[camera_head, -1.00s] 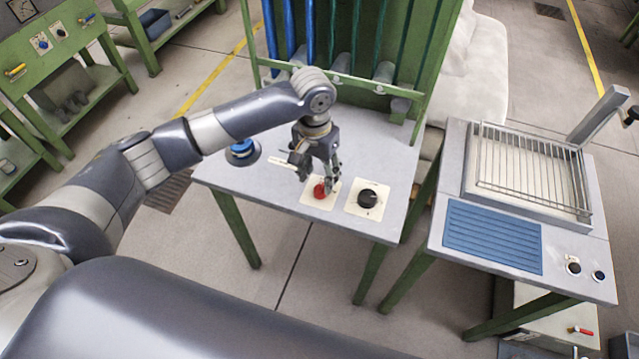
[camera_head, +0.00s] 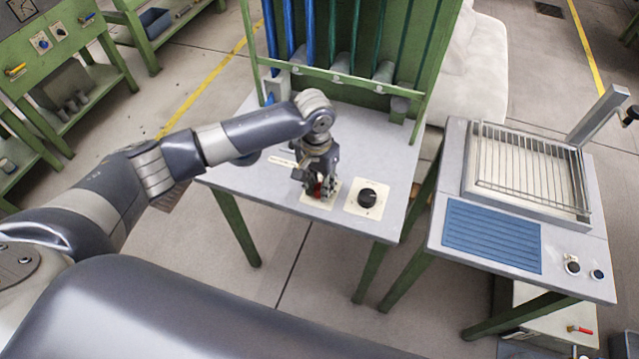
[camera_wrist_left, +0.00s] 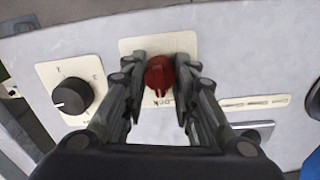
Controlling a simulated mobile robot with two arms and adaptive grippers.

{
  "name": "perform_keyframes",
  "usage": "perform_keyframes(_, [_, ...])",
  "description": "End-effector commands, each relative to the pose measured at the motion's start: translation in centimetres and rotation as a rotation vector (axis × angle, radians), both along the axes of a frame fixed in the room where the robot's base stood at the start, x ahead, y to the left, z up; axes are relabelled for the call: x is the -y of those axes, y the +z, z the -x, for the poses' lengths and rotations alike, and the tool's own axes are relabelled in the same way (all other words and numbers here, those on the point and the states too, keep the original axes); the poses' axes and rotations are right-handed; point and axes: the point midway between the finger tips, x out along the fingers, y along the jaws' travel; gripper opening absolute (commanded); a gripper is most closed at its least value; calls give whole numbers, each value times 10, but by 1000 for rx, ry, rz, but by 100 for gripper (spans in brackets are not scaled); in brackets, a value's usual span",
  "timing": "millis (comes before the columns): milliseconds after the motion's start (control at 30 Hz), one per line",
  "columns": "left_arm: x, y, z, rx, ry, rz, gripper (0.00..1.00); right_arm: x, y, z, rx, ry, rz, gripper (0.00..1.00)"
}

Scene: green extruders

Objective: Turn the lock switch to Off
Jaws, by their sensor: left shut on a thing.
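The lock switch (camera_head: 318,190) is a red knob on a cream plate near the front of the grey table. In the left wrist view, the red knob (camera_wrist_left: 158,80) sits between the fingers, and part of the word "Lock" shows below it. My left gripper (camera_head: 320,186) is over the plate, pointing down, shut on the red knob. In the left wrist view, the left gripper (camera_wrist_left: 160,72) has one finger on each side of the knob. The fingers partly hide the plate's markings. My right gripper is not in view.
A black dial (camera_head: 367,197) on its own cream plate is close to the right of the lock switch. A green rack with blue tubes (camera_head: 310,35) stands behind. A second table (camera_head: 440,240) with a wire grille is at the right.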

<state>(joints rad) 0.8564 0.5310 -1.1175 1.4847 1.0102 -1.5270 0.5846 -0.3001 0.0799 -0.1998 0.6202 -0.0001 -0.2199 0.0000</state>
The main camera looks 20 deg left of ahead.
Motion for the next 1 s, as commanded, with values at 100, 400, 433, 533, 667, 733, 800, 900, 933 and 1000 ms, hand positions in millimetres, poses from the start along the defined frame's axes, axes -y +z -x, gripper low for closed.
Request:
perform_keyframes(100, [0, 0, 0, -1, -5, 0, 2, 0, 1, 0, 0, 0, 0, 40])
perform_keyframes(400, [0, 3, 1, -4, -111, 1, 2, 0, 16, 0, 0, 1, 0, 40])
perform_keyframes(433, [0, 3, 1, -4, -129, 1, 2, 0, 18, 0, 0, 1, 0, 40])
perform_keyframes(533, [0, 4, 0, -4, -206, 0, 2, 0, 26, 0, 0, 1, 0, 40])
perform_keyframes(667, [1, 4, 1, -4, -325, 1, 2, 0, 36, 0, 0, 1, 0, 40])
perform_keyframes(733, [0, 4, 0, -4, -392, 0, 2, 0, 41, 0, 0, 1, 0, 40])
perform_keyframes(800, [0, 3, 0, -4, -458, 0, 2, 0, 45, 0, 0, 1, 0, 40])
perform_keyframes(900, [1, 3, 0, -3, -553, 2, 2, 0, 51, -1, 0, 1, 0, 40])
perform_keyframes(933, [1, 3, 0, -4, -581, 2, 2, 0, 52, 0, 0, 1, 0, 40])
perform_keyframes(1000, [0, 2, 0, -4, -645, 1, 2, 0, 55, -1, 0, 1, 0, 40])
